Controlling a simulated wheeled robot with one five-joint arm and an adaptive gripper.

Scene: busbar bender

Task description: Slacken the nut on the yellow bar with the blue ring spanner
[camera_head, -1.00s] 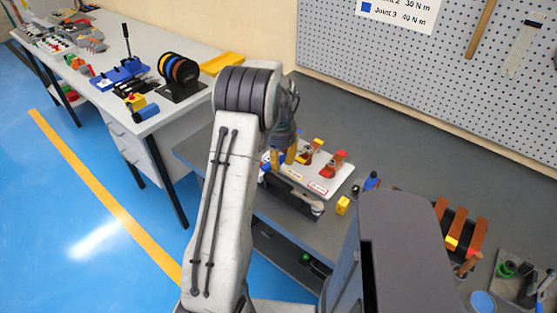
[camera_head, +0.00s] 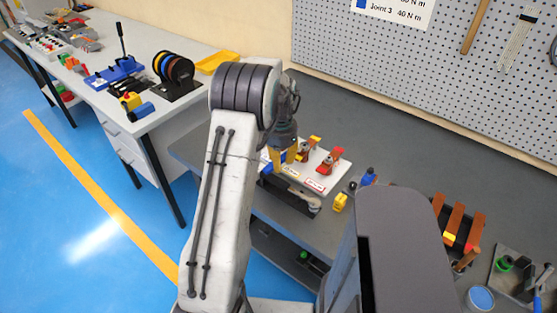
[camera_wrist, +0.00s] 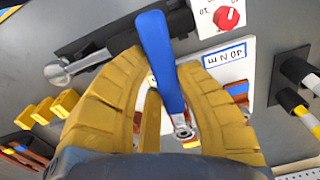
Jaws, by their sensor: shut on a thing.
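My gripper (camera_head: 290,155) has yellow fingers and is shut on the blue ring spanner (camera_wrist: 163,55). The spanner's blue handle lies between the fingers in the wrist view, and its silver ring end (camera_wrist: 183,131) points toward the palm. In the head view, my gripper is low over the left part of a white plate (camera_head: 318,183). The nut on the yellow bar is too small and partly hidden. I cannot tell whether the ring is around it.
A black-and-silver tool (camera_wrist: 62,73) lies along the plate's edge. A yellow block (camera_head: 340,202) and a blue-topped item (camera_head: 367,178) stand right of the plate. Copper bars (camera_head: 455,222) are farther right. A perforated wall panel (camera_head: 420,80) rises behind the grey bench.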

